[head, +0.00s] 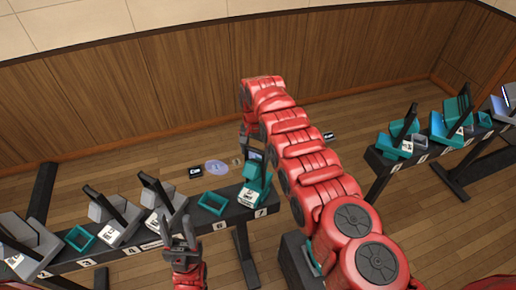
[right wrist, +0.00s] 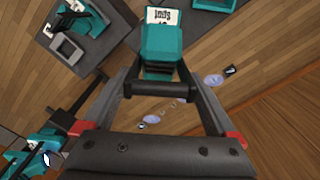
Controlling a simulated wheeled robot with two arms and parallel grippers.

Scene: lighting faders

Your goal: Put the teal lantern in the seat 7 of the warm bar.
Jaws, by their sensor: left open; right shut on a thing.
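The teal lantern (head: 251,192) is at the place marked 7 on the dark bar (head: 150,243) at left, with a white card on its front. My right gripper (head: 249,148) reaches down over it from behind my red arm. In the right wrist view the gripper (right wrist: 165,90) is shut on the lantern's dark handle bar, and the teal body (right wrist: 165,45) shows beyond. I cannot tell whether the lantern rests fully in its seat or hangs just above. My left gripper (head: 181,235) is open and empty in front of the bar.
An empty teal seat (head: 213,203) is beside the lantern at 6, another (head: 80,238) at 3. Grey lanterns (head: 115,218) stand on the same bar. A second bar (head: 415,160) at right holds several teal and grey lanterns. Discs and a small sign (head: 195,171) lie behind.

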